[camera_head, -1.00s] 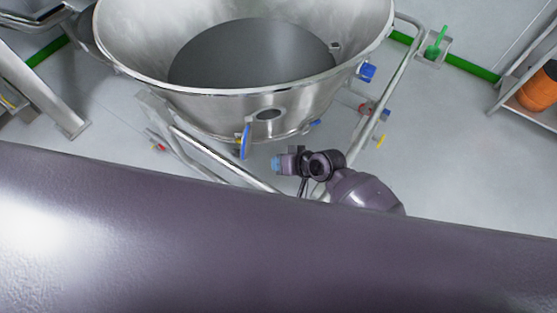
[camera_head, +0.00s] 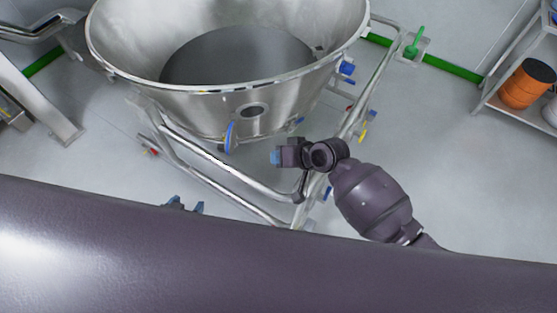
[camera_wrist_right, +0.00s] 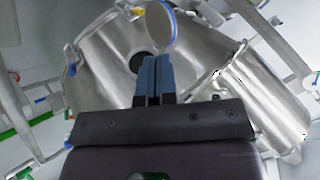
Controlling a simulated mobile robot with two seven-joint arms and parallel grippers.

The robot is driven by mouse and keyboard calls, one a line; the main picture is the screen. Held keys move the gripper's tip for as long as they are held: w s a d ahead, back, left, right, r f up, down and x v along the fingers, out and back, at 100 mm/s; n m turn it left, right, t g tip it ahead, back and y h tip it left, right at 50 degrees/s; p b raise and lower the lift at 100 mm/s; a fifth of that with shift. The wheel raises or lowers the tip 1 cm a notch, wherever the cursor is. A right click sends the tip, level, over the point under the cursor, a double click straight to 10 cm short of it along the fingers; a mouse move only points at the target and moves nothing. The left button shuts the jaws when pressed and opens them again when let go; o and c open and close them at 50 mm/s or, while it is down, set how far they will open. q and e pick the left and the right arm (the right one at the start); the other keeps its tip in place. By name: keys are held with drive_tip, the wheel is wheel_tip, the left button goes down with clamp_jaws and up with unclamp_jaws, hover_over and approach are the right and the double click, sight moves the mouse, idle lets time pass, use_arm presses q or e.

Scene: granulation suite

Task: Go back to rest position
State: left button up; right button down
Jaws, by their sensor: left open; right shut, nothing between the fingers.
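My right gripper (camera_head: 276,158) is shut and empty in the head view, in front of and below the steel vessel. In the right wrist view its blue fingers (camera_wrist_right: 155,78) are together with nothing between them. They point toward the vessel's wall. My left gripper (camera_head: 186,205) shows only as two blue fingertips set apart, so it is open. The rest of it is hidden behind my large purple arm link, which fills the bottom of the head view. I see nothing held in either gripper.
A large steel vessel (camera_head: 190,104) with dark grey contents stands on a tubular frame (camera_head: 237,190). A blue-rimmed handle (camera_head: 230,137) is on its front. An orange drum (camera_head: 527,84) sits on a rack at the right. Open floor lies between the rack and frame.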

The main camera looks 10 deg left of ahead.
use_arm(q)
drive_tip(key=shift+s+d, duration=0.1)
use_arm(e)
drive_tip(key=shift+d+r, duration=0.1)
drive_tip(key=w+d+r+n+t, duration=0.1)
drive_tip(key=w+d+r+t, duration=0.3)
drive_tip(key=w+r+t, duration=0.25)
drive_tip(key=s+d+m+t+h+b, duration=0.1)
drive_tip(key=s+d+t+h, duration=0.15)
drive_tip(key=d, duration=0.75)
drive_tip(key=s+d+f+m+t+h+b, duration=0.1)
drive_tip(key=s+d+f+h, duration=0.1)
drive_tip(key=s+d, duration=0.35)
drive_tip(key=s+d+f+m+t+h, duration=0.1)
drive_tip(key=s+d+f+h, duration=0.15)
drive_tip(key=d, duration=0.65)
use_arm(q)
drive_tip(key=shift+w+f+b, duration=0.5)
drive_tip(key=shift+w+f, duration=0.1)
drive_tip(key=shift+f, duration=0.1)
use_arm(e)
drive_tip(key=s+d+f+g+h, duration=0.1)
drive_tip(key=s+d+f, duration=0.2)
drive_tip(key=s, duration=0.2)
drive_tip(key=s+d+f+m+g+h, duration=0.1)
drive_tip(key=s+d+f, duration=0.2)
drive_tip(key=s, duration=0.3)
drive_tip(key=shift+s+f+m+h, duration=0.15)
drive_tip(key=shift+f+m+h, duration=0.15)
drive_tip(key=shift+f, duration=0.25)
